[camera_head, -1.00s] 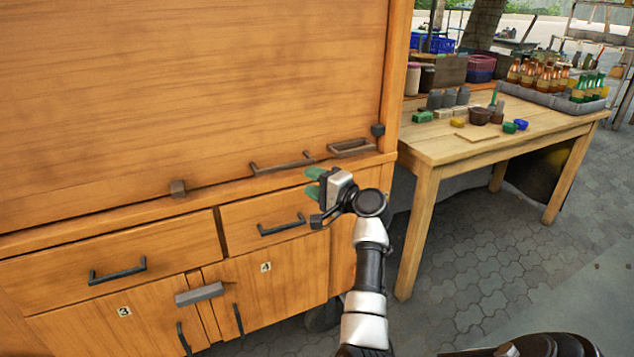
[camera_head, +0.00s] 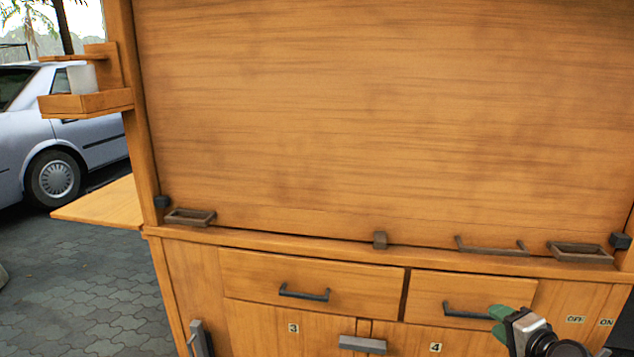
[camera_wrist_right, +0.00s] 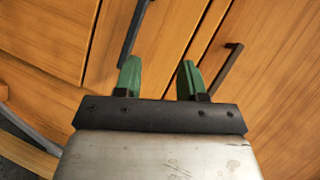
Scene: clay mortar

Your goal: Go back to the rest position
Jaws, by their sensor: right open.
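My right gripper (camera_head: 497,322) shows at the lower right of the head view, in front of the wooden cabinet (camera_head: 380,110), near the right drawer's dark handle (camera_head: 468,311). In the right wrist view its two green fingers (camera_wrist_right: 160,80) stand apart with nothing between them. Behind them are wooden door fronts and dark bar handles, one at the upper left (camera_wrist_right: 134,35) and one at the right (camera_wrist_right: 227,68). My left gripper is not in any view.
The cabinet front has two drawers above doors marked 3 and 4. A side shelf (camera_head: 98,203) juts out on the left, below a small wooden holder with a white cup (camera_head: 82,79). A silver car (camera_head: 50,135) stands beyond on paved ground.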

